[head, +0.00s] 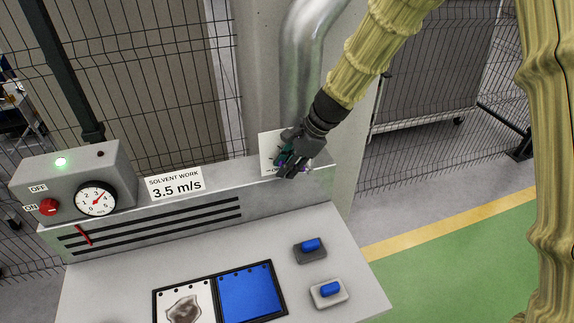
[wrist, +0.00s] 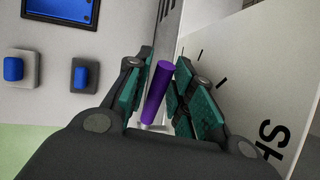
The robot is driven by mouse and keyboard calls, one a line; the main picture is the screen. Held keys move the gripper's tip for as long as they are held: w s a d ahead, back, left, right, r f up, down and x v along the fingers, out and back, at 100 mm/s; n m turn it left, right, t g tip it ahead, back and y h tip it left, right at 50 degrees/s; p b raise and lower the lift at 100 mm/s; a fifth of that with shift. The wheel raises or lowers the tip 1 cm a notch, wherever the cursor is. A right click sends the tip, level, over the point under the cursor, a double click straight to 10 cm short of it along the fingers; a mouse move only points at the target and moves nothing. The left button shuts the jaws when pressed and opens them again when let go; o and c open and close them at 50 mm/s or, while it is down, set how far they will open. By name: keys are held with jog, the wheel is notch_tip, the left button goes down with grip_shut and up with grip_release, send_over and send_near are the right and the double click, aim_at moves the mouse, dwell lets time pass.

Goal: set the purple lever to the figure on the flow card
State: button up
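The flow card (head: 175,184) stands on the top of the bench's back panel and reads "SOLVENT WORK 3.5 m/s". The purple lever (wrist: 157,92) shows in the wrist view as a slightly tilted rod between my fingers. My gripper (wrist: 158,98) is open around it, with a gap visible at each side. In the head view my gripper (head: 290,168) is at the right end of the back panel and hides most of the lever. A white scale plate (wrist: 250,90) with black ticks and partly cut-off letters stands beside the right finger.
A grey box (head: 75,180) at left carries a lit green lamp (head: 60,162), a red knob (head: 48,207) and a round dial (head: 96,199) with a red needle. Two blue switches (head: 311,245) (head: 329,289) and a black-framed tray (head: 272,266) are on the bench. A silver duct (head: 300,65) rises behind.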

jog(key=v, duration=1.2)
dwell(0.3)
